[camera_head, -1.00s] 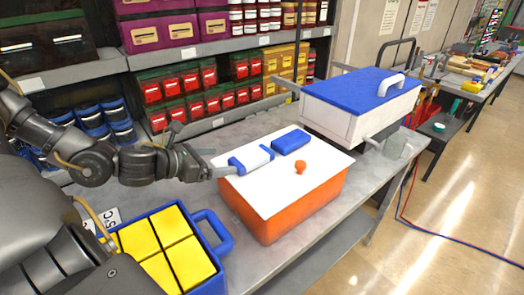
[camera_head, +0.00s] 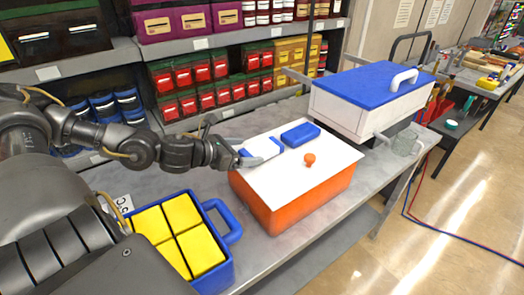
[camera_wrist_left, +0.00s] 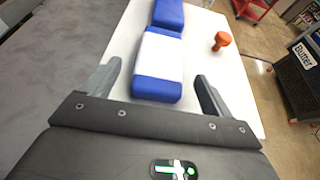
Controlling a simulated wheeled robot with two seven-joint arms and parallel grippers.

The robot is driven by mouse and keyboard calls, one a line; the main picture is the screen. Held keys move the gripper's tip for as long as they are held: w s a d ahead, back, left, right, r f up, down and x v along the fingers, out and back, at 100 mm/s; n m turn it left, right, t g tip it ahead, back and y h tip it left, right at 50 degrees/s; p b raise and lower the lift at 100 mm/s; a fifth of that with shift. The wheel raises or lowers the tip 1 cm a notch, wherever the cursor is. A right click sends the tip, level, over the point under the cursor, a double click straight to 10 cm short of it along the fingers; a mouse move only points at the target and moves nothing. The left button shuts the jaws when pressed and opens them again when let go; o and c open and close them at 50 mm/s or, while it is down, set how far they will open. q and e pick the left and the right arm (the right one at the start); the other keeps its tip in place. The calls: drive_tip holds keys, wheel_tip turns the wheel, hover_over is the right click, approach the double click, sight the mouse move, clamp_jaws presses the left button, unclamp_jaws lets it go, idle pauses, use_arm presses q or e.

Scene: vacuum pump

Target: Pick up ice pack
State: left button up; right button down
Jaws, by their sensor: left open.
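A white-and-blue ice pack (camera_head: 263,148) lies flat on the white lid (camera_head: 285,183) of an orange box (camera_head: 290,205). A second, blue pack (camera_head: 300,134) lies just beyond it. My left gripper (camera_head: 245,157) is open at the near end of the white-and-blue pack. In the left wrist view, this pack (camera_wrist_left: 160,55) lies between the spread fingers of the gripper (camera_wrist_left: 156,75), with a gap on both sides. The blue pack (camera_wrist_left: 168,13) shows beyond it. My right gripper is not in view.
An orange knob (camera_head: 309,159) stands up from the lid, right of the packs. A blue crate of yellow blocks (camera_head: 222,270) stands front left. A white cooler with a blue lid (camera_head: 360,85) stands back right. Stocked shelves line the back.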

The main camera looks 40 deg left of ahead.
sight(256, 149)
use_arm(q)
drive_tip(key=shift+p+x, duration=0.95)
drive_tip(key=shift+x, duration=0.2)
drive_tip(key=shift+p+x, duration=0.45)
drive_tip(key=shift+x, duration=0.4)
drive_tip(key=shift+w+d+f, duration=0.2)
drive_tip(key=shift+w+f, duration=0.05)
drive_tip(key=shift+w, duration=0.15)
drive_tip(key=c, duration=1.3)
